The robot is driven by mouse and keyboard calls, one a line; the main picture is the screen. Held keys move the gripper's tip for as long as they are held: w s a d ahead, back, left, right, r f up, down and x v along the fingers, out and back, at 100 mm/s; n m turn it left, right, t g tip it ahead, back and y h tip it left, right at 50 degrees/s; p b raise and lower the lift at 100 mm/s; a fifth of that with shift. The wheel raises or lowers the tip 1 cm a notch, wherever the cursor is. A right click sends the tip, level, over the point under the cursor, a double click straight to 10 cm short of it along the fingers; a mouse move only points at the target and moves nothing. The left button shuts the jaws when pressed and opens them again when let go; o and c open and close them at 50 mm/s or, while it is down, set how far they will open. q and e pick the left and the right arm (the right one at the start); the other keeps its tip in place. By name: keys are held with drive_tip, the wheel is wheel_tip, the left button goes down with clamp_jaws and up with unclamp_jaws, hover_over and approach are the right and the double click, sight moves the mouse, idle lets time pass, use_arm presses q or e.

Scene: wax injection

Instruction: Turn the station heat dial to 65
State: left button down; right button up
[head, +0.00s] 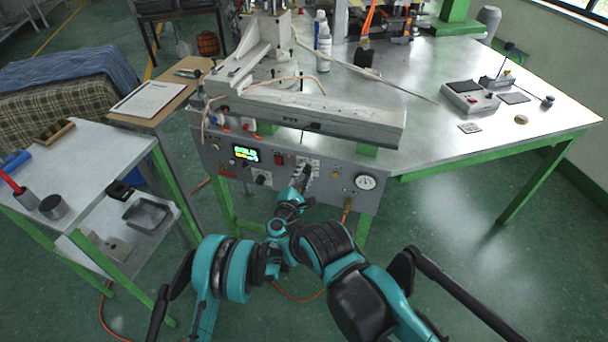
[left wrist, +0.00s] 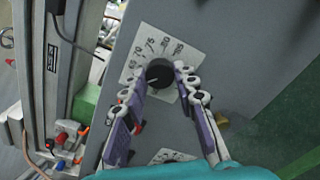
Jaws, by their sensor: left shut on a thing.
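The station heat dial is a round black knob (left wrist: 160,74) on a white scale plate (left wrist: 174,42) on the grey panel, seen in the left wrist view. Printed numbers run in an arc; 70, 75 and 80 are the clearest. A pale pointer mark on the knob faces the lower left, toward the low-number side; its exact reading is unclear. My left gripper (left wrist: 167,88) is shut on the knob, one finger on each side. My right gripper is not in view.
The panel (head: 225,150) carries a lit display (head: 245,153), a red switch (head: 279,159) and a round gauge (head: 366,182). A second scale plate (left wrist: 172,156) is below the dial. The press rail (head: 310,112) overhangs the panel. A side cart (head: 85,170) stands at the left.

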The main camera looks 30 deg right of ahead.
use_arm(q)
drive_tip(key=m, duration=0.6)
drive_tip(key=shift+m, duration=0.3)
idle(0.5)
drive_tip(key=c, duration=1.2)
unclamp_jaws()
drive_tip(key=shift+s+a, duration=0.1)
drive_tip(key=v, duration=0.7)
drive_tip(key=shift+s, duration=0.1)
drive_tip(key=shift+a, duration=0.1)
